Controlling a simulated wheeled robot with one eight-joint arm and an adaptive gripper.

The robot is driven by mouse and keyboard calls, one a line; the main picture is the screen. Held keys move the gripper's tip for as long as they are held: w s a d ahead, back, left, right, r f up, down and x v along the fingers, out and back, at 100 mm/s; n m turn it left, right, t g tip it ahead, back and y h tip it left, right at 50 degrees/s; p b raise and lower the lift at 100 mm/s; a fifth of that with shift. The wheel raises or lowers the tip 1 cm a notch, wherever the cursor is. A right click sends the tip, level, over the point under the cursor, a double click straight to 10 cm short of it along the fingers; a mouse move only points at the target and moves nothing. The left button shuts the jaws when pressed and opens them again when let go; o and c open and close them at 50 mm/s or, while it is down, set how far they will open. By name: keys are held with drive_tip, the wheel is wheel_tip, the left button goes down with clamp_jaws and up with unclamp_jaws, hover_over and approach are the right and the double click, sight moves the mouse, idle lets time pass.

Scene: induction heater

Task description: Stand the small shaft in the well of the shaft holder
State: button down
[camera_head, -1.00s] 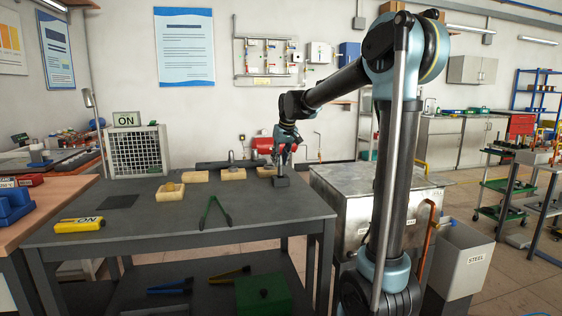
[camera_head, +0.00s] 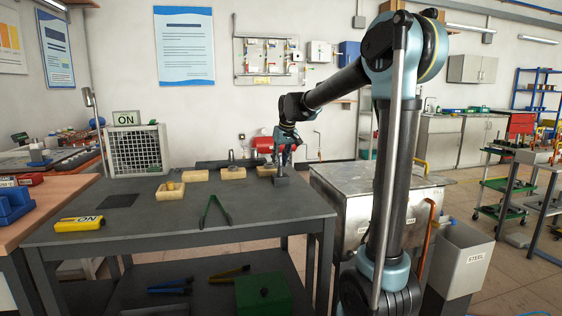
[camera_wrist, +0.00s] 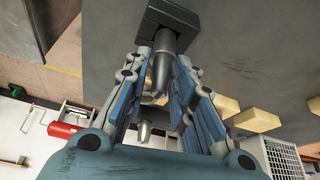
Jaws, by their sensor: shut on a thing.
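The small shaft (camera_wrist: 160,70) is a grey metal pin between the fingers of my gripper (camera_wrist: 165,62) in the wrist view. My gripper is shut on it. The shaft holder (camera_wrist: 172,14) is a dark block just beyond the fingertips, in line with the shaft. In the head view the holder (camera_head: 281,182) stands at the table's far right edge, with my gripper (camera_head: 283,160) directly above it, pointing down. The shaft's lower end meets or overlaps the holder; I cannot tell how far it is in the well.
A metal cabinet (camera_head: 352,190) stands to the right.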

drive_tip(key=shift+f, duration=1.1)
drive_tip(key=c, duration=1.3)
unclamp_jaws()
drive_tip(key=v, duration=1.2)
drive_tip(key=shift+w, duration=0.1)
drive_tip(key=shift+f, duration=0.1)
